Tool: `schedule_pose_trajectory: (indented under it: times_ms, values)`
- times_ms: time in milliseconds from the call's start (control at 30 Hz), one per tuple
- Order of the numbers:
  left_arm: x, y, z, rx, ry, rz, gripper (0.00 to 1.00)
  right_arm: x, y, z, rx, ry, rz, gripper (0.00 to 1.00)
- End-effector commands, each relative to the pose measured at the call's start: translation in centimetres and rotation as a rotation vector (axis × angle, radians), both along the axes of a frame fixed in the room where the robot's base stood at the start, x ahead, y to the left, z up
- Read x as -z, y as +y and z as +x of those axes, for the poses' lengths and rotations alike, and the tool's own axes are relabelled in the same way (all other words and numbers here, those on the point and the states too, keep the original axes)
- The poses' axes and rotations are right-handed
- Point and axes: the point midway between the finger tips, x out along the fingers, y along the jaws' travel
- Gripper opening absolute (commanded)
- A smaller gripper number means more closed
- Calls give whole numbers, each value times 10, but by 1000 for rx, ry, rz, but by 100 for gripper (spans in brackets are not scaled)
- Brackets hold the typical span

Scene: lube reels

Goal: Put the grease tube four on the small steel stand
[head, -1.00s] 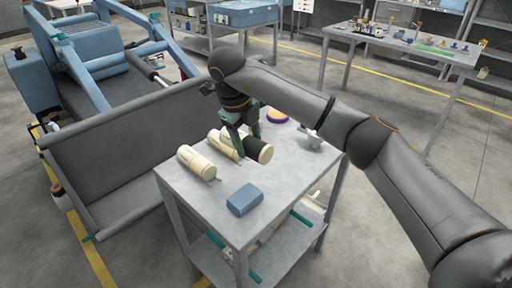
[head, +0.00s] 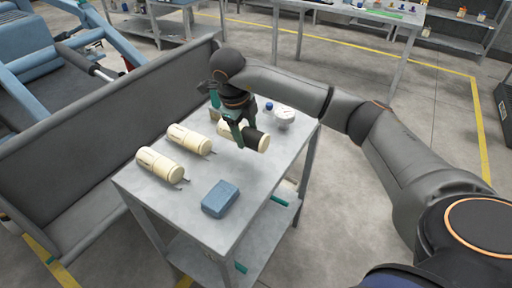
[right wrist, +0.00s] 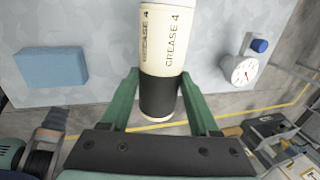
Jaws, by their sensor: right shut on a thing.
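Grease tube four (head: 263,143) is cream with a black band, and "GREASE 4" reads on it in the right wrist view (right wrist: 164,45). My right gripper (head: 240,136) is shut on it, with the green fingers (right wrist: 160,92) on either side of the black band. The tube lies level over the far part of a grey steel table (head: 185,200); I cannot tell whether it touches the top. I cannot pick out a separate small steel stand. My left gripper is not in view.
Two similar cream tubes (head: 160,165) (head: 190,138) lie on the table to the left. A blue box (head: 220,198) is near the front edge. A white dial gauge (head: 284,117) and a small blue item (head: 269,106) are at the far right. A grey barrier (head: 100,135) stands left.

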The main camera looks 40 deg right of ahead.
Motion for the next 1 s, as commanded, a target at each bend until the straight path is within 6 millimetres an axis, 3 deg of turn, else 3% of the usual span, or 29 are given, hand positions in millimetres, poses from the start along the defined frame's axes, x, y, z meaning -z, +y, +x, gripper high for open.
schedule_pose_trajectory:
  times_ms: [100, 400, 600, 967, 1000]
  values:
    - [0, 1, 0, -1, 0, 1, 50, 17, -13, -7, 1, -1, -1, 4]
    - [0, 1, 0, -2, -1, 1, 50, 35, -27, -14, 1, 0, -1, 4]
    - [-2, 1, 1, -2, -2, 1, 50, 63, -26, -14, 0, 0, 1, 4]
    - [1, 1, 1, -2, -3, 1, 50, 69, -26, -13, -1, -3, 0, 4]
    - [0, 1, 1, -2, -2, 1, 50, 67, -26, -13, -1, -3, 0, 66]
